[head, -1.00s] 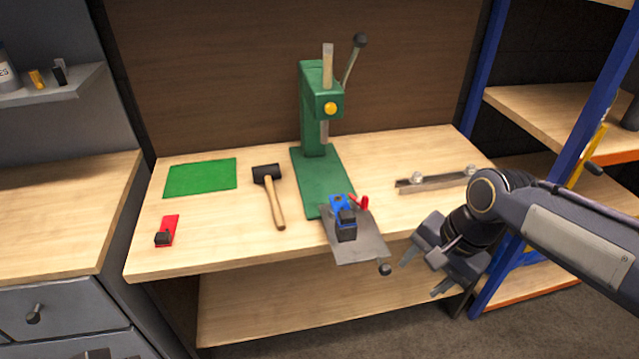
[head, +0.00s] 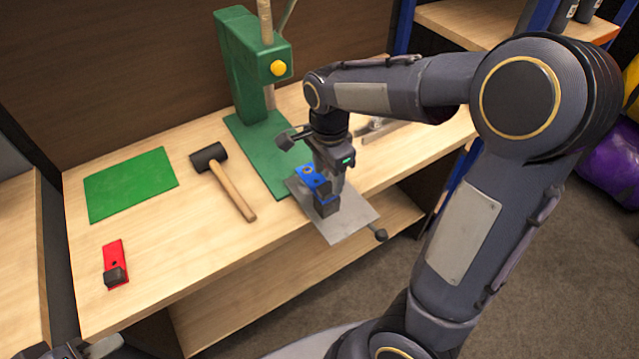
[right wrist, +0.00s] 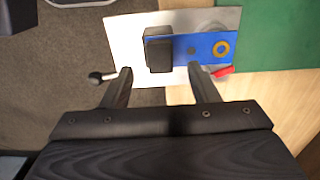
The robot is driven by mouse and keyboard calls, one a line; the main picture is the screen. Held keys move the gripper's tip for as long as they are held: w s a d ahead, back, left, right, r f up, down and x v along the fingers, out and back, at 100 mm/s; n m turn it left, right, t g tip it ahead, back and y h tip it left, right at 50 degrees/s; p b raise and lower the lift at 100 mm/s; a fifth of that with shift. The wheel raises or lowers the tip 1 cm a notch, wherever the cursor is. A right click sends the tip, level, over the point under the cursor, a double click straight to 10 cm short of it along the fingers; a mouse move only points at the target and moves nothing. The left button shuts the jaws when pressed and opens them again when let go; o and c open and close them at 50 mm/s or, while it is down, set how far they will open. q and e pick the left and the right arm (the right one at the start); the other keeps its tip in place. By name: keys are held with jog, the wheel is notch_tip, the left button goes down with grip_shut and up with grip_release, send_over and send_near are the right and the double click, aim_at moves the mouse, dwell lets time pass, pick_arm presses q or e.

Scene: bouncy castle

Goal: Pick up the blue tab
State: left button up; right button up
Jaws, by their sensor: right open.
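The blue tab (head: 309,177) lies on a grey metal plate (head: 345,231) at the table's front edge, with a black block (head: 329,207) at its near end. In the right wrist view the blue tab (right wrist: 207,47) has a gold ring at one end and the black block (right wrist: 158,50) at the other. My right gripper (right wrist: 161,73) is open and empty, its fingertips on either side of the black block's near end in that view. I cannot tell whether they touch it. A part of my left arm (head: 85,347) shows at the bottom left; its jaws cannot be made out.
A green press (head: 240,60) stands behind the plate. A mallet (head: 232,190), a green mat (head: 130,184) and a red tab with a black block (head: 115,258) lie to the left. A red piece (right wrist: 222,71) sits beside the blue tab. A shelf stands at the right.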

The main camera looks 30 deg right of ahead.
aim_at(326, 187)
notch_tip(326, 187, down, 4)
jog(key=shift+a+r, duration=0.1)
jog(key=shift+r, duration=0.15)
jog(key=c, duration=1.1)
jog(key=shift+o, duration=0.2)
jog(key=shift+r, duration=0.15)
